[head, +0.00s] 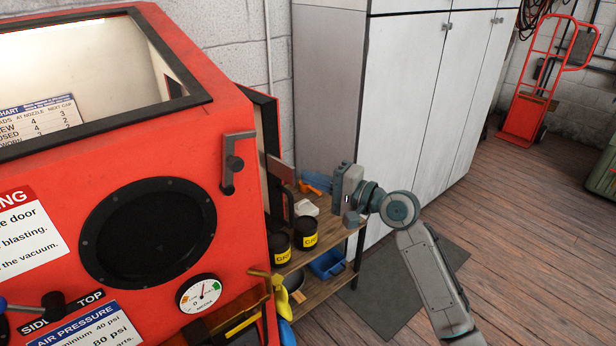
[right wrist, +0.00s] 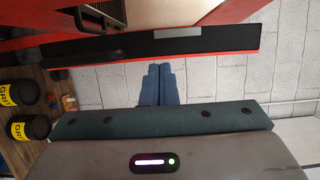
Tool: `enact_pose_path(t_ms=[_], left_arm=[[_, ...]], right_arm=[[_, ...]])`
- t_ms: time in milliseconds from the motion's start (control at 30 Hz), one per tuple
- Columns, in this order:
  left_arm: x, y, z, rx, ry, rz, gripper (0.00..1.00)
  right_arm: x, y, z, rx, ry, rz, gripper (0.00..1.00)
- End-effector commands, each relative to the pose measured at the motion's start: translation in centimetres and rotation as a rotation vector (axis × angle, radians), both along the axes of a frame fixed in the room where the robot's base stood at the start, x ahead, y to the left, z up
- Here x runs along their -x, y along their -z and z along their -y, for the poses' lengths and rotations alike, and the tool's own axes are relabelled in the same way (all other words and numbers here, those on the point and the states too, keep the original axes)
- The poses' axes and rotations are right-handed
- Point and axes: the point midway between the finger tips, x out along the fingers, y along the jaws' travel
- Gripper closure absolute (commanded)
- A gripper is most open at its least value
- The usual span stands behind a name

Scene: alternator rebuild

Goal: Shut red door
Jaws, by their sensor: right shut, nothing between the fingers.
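The red door (head: 264,125) is on the right side of the red cabinet (head: 240,110) and stands open, swung out toward the back. Its black inner face (right wrist: 170,44) with a red edge spans the upper part of the right wrist view. My right gripper (head: 346,190) is to the right of the door in the head view, shut and empty. In the right wrist view its closed fingertips (right wrist: 160,72) point toward the door's red edge; I cannot tell whether they touch it. My left gripper is not in view.
A wooden shelf (head: 318,262) beside the cabinet holds black jars (head: 306,232) with yellow labels, a blue bin (head: 327,264) and small items. Grey lockers (head: 410,100) stand behind. A black latch handle (head: 233,162) is on the cabinet's corner.

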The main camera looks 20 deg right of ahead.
Motion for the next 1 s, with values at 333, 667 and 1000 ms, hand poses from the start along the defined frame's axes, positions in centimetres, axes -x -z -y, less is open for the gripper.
enact_pose_path(t_ms=[333, 667, 1000], left_arm=[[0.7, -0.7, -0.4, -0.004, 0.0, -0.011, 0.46], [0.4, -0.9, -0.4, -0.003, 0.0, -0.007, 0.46], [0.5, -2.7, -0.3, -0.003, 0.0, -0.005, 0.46]], right_arm=[[0.9, -0.1, -1.7, 0.0, 0.001, 0.001, 1.0], [1.0, -0.1, -2.0, -0.001, -0.001, 0.002, 1.0], [3.1, -0.1, -6.7, -0.005, -0.006, 0.001, 1.0]])
